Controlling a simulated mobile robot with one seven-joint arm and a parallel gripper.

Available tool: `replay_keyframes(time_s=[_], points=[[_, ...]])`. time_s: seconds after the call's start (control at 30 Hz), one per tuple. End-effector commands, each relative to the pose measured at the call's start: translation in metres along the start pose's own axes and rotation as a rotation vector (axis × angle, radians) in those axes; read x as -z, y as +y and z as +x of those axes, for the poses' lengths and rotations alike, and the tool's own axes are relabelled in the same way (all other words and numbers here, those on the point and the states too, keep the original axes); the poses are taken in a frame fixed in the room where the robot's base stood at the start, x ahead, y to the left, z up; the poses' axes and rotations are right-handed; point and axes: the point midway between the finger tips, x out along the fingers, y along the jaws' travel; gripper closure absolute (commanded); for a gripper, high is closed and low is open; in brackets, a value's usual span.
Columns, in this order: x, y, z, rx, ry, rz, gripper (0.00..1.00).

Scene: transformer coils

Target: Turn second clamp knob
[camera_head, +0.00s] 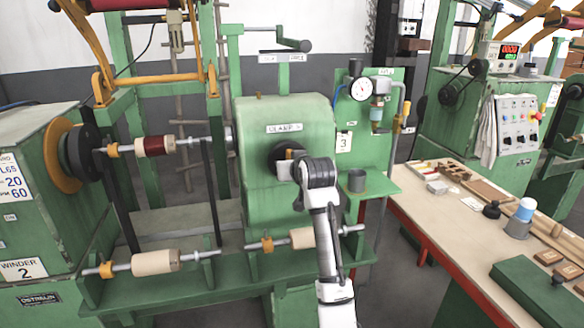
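A round black clamp knob (283,153) sits on the front of a green machine housing (255,195), below a white label (284,128) that seems to read "CLAMP" and one more character I cannot make out. My gripper (288,168) is at the knob, and my wrist covers its right side. A small brown piece shows at the knob's middle. The fingers are small and partly hidden, so I cannot tell whether they are shut on the knob or only touching it.
A shaft with a dark red coil (154,146) runs left of the housing. Spare spools (156,262) lie on the lower green rail. A gauge panel (368,110) stands to the right, beside a workbench (425,203) with tools. A crank handle (295,45) is above.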

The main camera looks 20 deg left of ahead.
Motion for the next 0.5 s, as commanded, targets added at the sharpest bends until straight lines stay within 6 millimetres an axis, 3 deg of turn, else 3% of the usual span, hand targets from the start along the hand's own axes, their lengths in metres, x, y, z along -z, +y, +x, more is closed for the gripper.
replay_keyframes(time_s=[0.5], points=[[-0.0003, 0.0001, 0.0002, -0.013, 0.0, -0.031, 1.0]])
